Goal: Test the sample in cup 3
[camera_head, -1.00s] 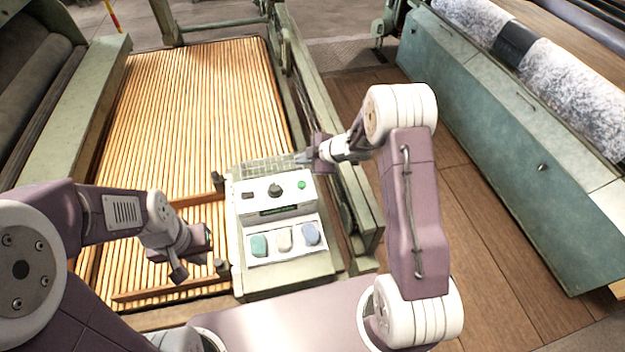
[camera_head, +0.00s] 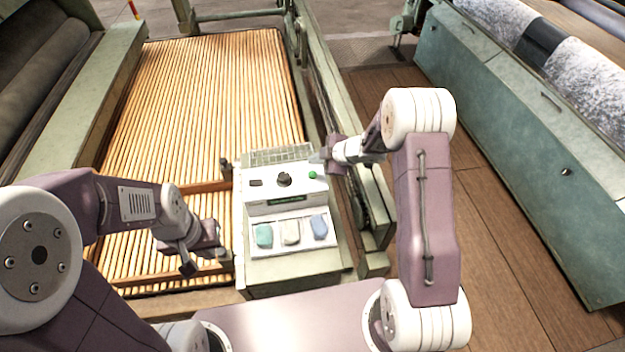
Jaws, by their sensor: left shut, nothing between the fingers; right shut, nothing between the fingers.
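A pale green tester box (camera_head: 291,273) stands in the middle of the view. Its sloped panel holds a dark knob (camera_head: 284,180) and a round green button (camera_head: 312,174). Below, a white tray holds three samples side by side: teal (camera_head: 264,235), white (camera_head: 291,232) and blue (camera_head: 320,227). I cannot read any cup numbers. My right gripper (camera_head: 317,158) is shut and empty, its tips just above the green button; I cannot tell if they touch the box. My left gripper (camera_head: 218,252) is shut and empty, left of the tester box.
A slatted wooden lattice (camera_head: 200,100) fills the area left of and behind the box. A green metal side rail (camera_head: 335,120) runs back beside it. A teal machine cabinet (camera_head: 500,120) stands at the right. The wooden floor (camera_head: 490,240) between them is clear.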

